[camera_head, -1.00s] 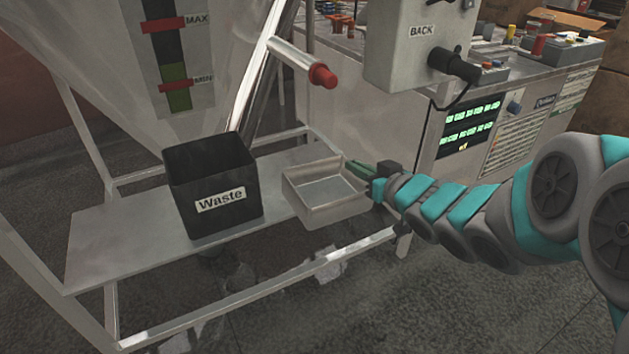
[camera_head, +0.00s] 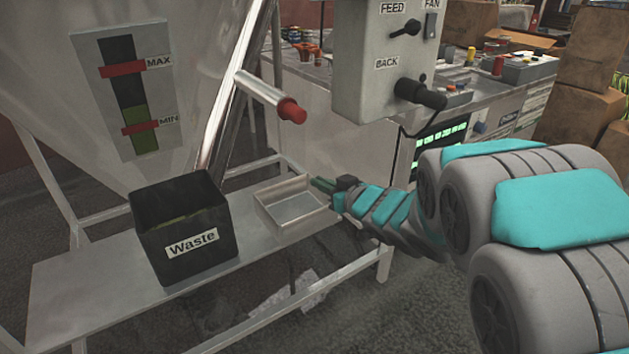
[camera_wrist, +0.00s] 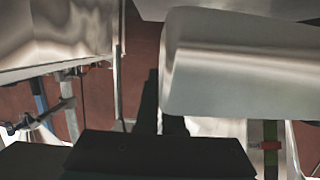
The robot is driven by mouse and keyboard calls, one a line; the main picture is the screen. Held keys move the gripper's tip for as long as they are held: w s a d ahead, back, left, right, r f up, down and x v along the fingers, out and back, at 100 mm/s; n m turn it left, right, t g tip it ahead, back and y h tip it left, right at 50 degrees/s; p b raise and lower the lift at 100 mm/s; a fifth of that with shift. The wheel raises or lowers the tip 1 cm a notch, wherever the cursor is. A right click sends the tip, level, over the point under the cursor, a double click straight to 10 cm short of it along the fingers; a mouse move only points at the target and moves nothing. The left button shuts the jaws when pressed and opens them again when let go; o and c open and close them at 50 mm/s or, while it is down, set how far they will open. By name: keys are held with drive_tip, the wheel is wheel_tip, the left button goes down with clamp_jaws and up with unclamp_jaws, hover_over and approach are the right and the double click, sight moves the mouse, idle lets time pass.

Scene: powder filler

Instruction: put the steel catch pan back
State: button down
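The steel catch pan (camera_head: 285,222) is a shallow, open, empty metal tray. It sits level at the right part of the pale shelf (camera_head: 85,285), to the right of the black Waste bin (camera_head: 180,250). I cannot tell whether it rests on the shelf or is held just above it. My gripper (camera_head: 322,185) is at the pan's right rear rim, its green fingers against or beside the wall. Whether they are closed on the rim is not clear. In the wrist view a dark block fills the bottom edge, the fingertips are not distinct, and I cannot identify the pan there.
A steel tube with a red tip (camera_head: 291,110) juts out above the pan. A grey control box (camera_head: 390,75) with a black knob hangs at upper right. The hopper (camera_head: 75,130) with its level gauge stands behind the bin. A frame rail (camera_head: 310,290) runs in front.

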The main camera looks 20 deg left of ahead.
drive_tip(key=w+a, duration=0.1)
drive_tip(key=w, duration=0.1)
drive_tip(key=w+a, duration=0.1)
drive_tip(key=w, duration=0.1)
drive_tip(key=w+a, duration=0.1)
drive_tip(key=w, duration=0.1)
drive_tip(key=shift+w+a+f+b, duration=0.25)
drive_tip(key=shift+f+b, duration=0.05)
drive_tip(key=shift+f, duration=0.1)
drive_tip(key=shift+f+b, duration=0.6)
drive_tip(key=shift+f, duration=1.1)
drive_tip(key=shift+f, duration=0.15)
drive_tip(key=c, duration=1)
unclamp_jaws()
drive_tip(key=shift+c, duration=0.2)
